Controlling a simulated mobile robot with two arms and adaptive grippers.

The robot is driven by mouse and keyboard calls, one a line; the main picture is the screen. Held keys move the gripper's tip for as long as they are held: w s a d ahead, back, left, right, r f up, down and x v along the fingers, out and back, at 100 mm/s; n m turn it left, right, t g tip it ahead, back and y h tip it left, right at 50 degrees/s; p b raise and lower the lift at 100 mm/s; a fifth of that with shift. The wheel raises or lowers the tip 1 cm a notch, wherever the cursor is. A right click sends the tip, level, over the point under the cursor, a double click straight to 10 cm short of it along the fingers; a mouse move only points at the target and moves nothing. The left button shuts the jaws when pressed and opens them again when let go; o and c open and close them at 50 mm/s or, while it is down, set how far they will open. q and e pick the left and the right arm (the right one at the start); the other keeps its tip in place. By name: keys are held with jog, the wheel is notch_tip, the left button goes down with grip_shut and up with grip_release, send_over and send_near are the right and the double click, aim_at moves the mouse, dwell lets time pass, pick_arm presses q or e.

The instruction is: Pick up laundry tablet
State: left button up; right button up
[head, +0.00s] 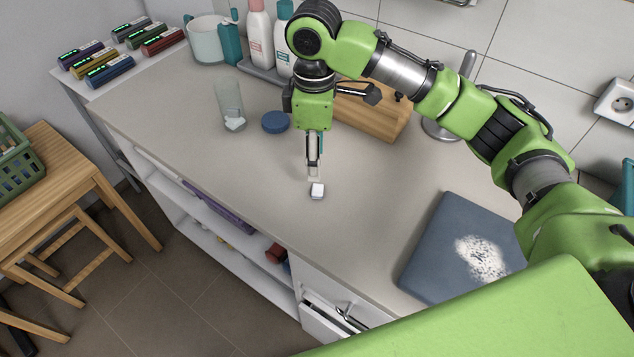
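A small white laundry tablet (317,191) lies on the beige countertop near its front edge. My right gripper (313,175) points straight down just above and behind the tablet. Its fingertips appear close to the tablet, but I cannot tell whether they touch it. The fingers show narrow from this angle, so their opening is unclear. Another white piece (235,124) shows at the bottom of a clear glass (229,98) further left. A blue round lid (275,122) lies beside the glass. My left gripper is not in view.
Bottles (260,35) on a grey tray and a wooden box (370,115) stand behind my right arm. A wooden stool (75,195) stands left of the counter. Counter around the tablet is clear.

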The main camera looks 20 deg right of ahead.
send_over(318, 189)
jog(key=f, duration=0.4)
jog(key=shift+s+a+f, duration=0.2)
jog(key=shift+a+f, duration=0.05)
jog(key=shift+w+d+f+p, duration=0.15)
jog(key=shift+f+p, duration=0.4)
jog(key=shift+f, duration=0.4)
notch_tip(318, 189, down, 4)
jog(key=shift+d+r+p, duration=0.1)
jog(key=shift+r+p, duration=0.15)
jog(key=shift+p, duration=0.15)
jog(key=shift+w+f, duration=0.1)
jog(key=shift+f, duration=0.15)
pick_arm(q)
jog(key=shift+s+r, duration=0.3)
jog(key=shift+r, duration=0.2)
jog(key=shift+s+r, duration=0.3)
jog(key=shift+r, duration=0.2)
pick_arm(e)
jog(key=c, duration=0.9)
